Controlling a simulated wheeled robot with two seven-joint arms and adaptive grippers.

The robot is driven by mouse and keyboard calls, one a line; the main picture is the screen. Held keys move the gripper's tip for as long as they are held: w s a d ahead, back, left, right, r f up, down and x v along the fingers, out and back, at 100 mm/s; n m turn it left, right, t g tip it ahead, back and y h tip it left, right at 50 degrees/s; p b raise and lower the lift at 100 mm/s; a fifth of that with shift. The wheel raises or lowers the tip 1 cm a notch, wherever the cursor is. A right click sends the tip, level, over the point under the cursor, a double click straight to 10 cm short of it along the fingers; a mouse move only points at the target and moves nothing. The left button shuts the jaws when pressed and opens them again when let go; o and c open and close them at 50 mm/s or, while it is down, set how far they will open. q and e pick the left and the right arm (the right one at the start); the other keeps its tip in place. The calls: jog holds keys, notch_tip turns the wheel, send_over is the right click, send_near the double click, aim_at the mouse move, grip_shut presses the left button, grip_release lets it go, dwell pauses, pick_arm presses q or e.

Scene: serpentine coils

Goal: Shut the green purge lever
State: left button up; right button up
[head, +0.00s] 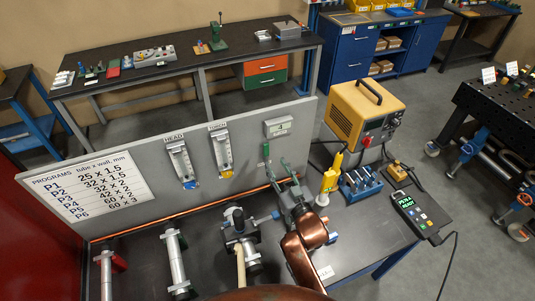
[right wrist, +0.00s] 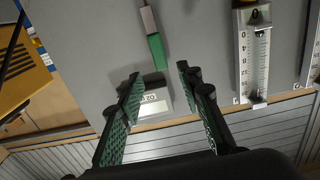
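The purge lever has a green handle (head: 266,151) and stands roughly upright on the grey panel (head: 110,222), right of the flow meters. In the right wrist view, where the panel appears upside down, the green handle (right wrist: 157,50) continues into a grey metal stem (right wrist: 148,18). My right gripper (head: 277,168) is close by the lever in the head view. In the right wrist view its two fingers (right wrist: 159,73) are spread apart with nothing between them. The green handle lies just beyond the fingertips, and I see no clear contact. My left gripper is not in view.
A small display box (head: 278,126) is on the panel near the lever. Two flow meters (head: 181,163) (head: 221,150) are to its left.

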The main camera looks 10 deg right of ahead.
aim_at(267, 150)
jog(key=w, duration=0.2)
jog(key=w+a, duration=0.1)
jog(key=w, duration=0.2)
jog(key=w+p, duration=0.1)
jog(key=w, duration=0.2)
jog(key=shift+a+f, duration=0.25)
jog(key=shift+s, duration=0.1)
grip_shut()
dwell(0.4)
